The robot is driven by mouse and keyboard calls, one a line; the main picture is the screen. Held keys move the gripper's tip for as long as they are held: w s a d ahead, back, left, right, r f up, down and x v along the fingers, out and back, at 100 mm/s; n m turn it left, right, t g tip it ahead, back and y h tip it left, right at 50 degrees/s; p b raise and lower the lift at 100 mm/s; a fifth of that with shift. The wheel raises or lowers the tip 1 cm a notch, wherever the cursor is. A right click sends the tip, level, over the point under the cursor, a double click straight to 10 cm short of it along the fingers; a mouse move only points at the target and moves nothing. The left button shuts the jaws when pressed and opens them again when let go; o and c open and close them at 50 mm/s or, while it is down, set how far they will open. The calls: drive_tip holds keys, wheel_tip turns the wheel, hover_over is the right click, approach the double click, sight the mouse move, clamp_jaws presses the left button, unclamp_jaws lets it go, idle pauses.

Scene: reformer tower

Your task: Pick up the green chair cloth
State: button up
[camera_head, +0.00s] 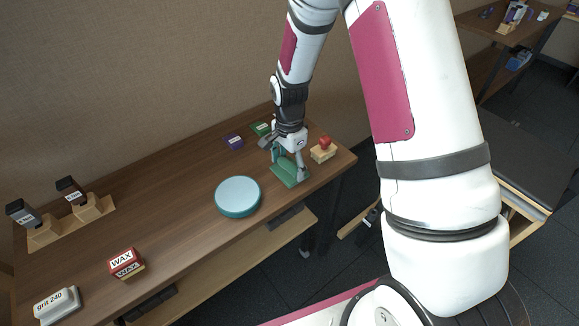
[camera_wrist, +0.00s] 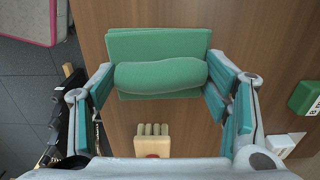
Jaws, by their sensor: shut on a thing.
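The green chair cloth (camera_head: 286,172) is at the right part of the wooden table in the head view, under my gripper (camera_head: 288,165). In the wrist view the cloth (camera_wrist: 160,76) shows as a flat green sheet with a thick rolled fold across it. My gripper (camera_wrist: 160,90) is shut on this fold, with one teal-padded finger at each end of the roll. The cloth's flat part shows beyond the fold. I cannot tell whether the cloth touches the table or is slightly above it.
A brush with a red knob (camera_head: 323,149) stands just right of my gripper. A round teal tin (camera_head: 238,196) lies to the left. Small green (camera_head: 261,128) and purple (camera_head: 233,141) items sit behind. A WAX block (camera_head: 126,263) is farther left. The table's front edge is close.

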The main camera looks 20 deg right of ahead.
sight(291, 165)
drive_tip(key=shift+r, duration=0.3)
drive_tip(key=r, duration=0.1)
drive_tip(key=s+r, duration=0.1)
drive_tip(key=r, duration=0.1)
drive_tip(key=shift+p, duration=0.35)
drive_tip(key=s+d+r+p, duration=0.1)
drive_tip(key=s+d, duration=0.1)
drive_tip(key=s, duration=1.2)
drive_tip(key=shift+s+d, duration=0.2)
drive_tip(key=shift+s, duration=0.2)
drive_tip(key=shift+r, duration=0.1)
